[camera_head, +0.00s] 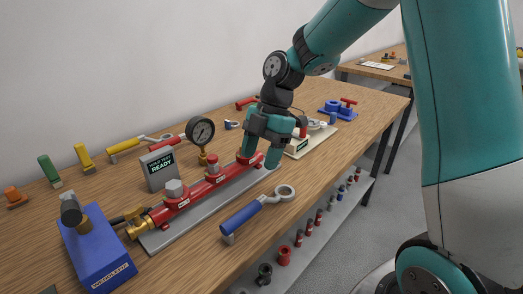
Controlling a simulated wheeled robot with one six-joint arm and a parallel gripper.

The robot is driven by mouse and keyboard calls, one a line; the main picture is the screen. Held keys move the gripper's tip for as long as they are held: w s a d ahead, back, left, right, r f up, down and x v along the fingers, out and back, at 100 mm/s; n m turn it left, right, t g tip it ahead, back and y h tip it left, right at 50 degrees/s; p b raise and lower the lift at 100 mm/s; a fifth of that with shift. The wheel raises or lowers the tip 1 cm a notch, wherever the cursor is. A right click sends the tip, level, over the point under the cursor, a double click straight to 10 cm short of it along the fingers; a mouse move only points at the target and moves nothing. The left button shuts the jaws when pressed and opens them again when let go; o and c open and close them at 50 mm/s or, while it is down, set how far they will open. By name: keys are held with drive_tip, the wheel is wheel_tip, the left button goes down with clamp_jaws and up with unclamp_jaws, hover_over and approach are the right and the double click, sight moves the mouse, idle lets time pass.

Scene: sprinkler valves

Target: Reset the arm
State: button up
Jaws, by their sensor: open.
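My arm (345,30), teal with dark joints, reaches in from the upper right. My gripper (262,158) is open, with its teal fingers pointing down over the far right end of the red pipe manifold (208,183). The fingers hide part of that end, and I cannot tell whether they touch it. The manifold lies on a grey plate (160,238) on the wooden bench (325,170).
A gauge (201,132) and a box reading "READY" (159,168) stand behind the manifold. A blue-handled wrench (250,214) lies in front. A blue block (95,250) sits at the near left. Bare wood lies along the front right edge.

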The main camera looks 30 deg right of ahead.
drive_tip(key=s+a+r+m, duration=0.2)
drive_tip(key=s+a+m, duration=0.1)
drive_tip(key=s+m, duration=0.2)
drive_tip(key=s+a+r+m+t, duration=0.1)
drive_tip(key=s+a+m, duration=0.3)
drive_tip(key=s, duration=0.4)
drive_tip(key=s+a+r+m, duration=0.3)
drive_tip(key=s+m, duration=0.2)
drive_tip(key=s, duration=0.2)
drive_tip(key=shift+s+a+m, duration=0.25)
drive_tip(key=shift+m, duration=0.05)
